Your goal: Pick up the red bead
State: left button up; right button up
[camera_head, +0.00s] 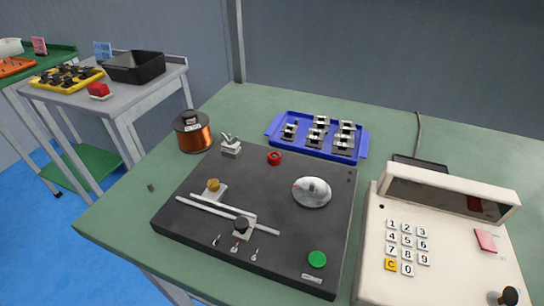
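A small round red piece (274,157) with a dark centre sits at the back edge of the black winder base. It is the red thing here most like a bead. A tiny red spot (296,186) also shows at the left edge of the silver dome, too small to make out. Neither of my grippers is in the head view.
The black winder base (180,222) carries a silver dome (313,192), rails and a green button (317,260). A copper wire spool (193,137) stands at left, a blue tray (284,144) of bobbins behind. A cream keypad console (440,280) fills the right.

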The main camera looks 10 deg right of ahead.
dwell(0.4)
pick_arm(q)
jog(key=shift+d, duration=0.15)
jog(key=c, duration=0.8)
jog(key=shift+w+r, duration=0.1)
